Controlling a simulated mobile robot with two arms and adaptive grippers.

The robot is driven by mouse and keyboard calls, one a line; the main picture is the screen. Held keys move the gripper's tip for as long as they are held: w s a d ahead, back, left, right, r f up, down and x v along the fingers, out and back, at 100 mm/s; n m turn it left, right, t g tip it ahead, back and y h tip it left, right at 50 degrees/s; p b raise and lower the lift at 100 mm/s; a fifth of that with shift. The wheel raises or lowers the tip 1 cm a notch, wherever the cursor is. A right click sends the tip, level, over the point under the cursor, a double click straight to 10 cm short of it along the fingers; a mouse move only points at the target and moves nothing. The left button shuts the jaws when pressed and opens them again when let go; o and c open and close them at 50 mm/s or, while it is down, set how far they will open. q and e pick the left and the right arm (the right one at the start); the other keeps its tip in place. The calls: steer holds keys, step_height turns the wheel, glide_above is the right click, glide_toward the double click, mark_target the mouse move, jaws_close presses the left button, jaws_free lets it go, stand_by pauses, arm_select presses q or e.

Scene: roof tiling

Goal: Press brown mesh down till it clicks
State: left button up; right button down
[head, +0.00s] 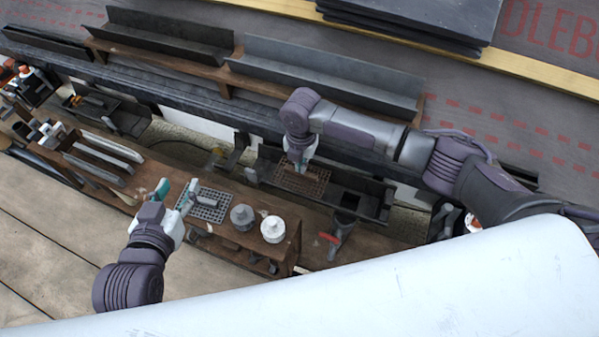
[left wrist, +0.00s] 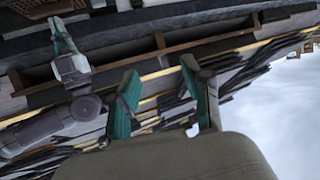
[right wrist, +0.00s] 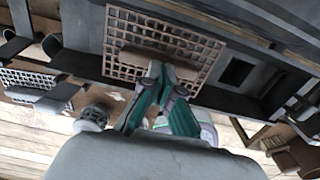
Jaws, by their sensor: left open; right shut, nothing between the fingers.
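The brown mesh (head: 312,186) lies over the dark gutter trough, below my right gripper (head: 301,163) in the head view. In the right wrist view the mesh (right wrist: 195,45) is a square grid with a brown bar (right wrist: 158,63) across it. My right gripper (right wrist: 160,72) is shut and empty, its fingertips at or just above that bar; contact is unclear. Whether the mesh is fully seated cannot be told. My left gripper (head: 176,194) is open and empty, beside a grey mesh (head: 208,204) on the wooden bench; its fingers also show in the left wrist view (left wrist: 162,78).
A red-handled tool (head: 337,238) lies to the right. The dark trough (head: 372,204) continues right of the brown mesh. Long gutter pieces (head: 320,75) lie behind.

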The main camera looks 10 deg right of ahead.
steer(key=shift+r+p, duration=0.7)
steer(key=shift+r, duration=0.3)
steer(key=shift+r+p, duration=0.25)
steer(key=shift+p, duration=0.3)
arm_select(q)
steer(key=shift+s+a+f+g+y+p, duration=0.75)
steer(key=shift+s+a+f+g, duration=0.65)
steer(key=shift+s+g, duration=1.55)
steer(key=shift+s+a+f+g+y+p, duration=0.55)
steer(key=shift+s+a+f+g+p, duration=0.85)
steer(key=shift+s, duration=2.6)
arm_select(e)
steer(key=shift+r+b, duration=0.5)
steer(key=shift+r, duration=1.1)
arm_select(q)
step_height(320, 180, down, 12)
steer(key=w+d+g+p, duration=0.1)
steer(key=p, duration=0.1)
steer(key=shift+w+n+p, duration=0.3)
steer(key=shift+p, duration=0.1)
arm_select(e)
steer(key=shift+r, duration=1.35)
arm_select(q)
steer(key=shift+r+g, duration=0.1)
steer(key=shift+g, duration=0.15)
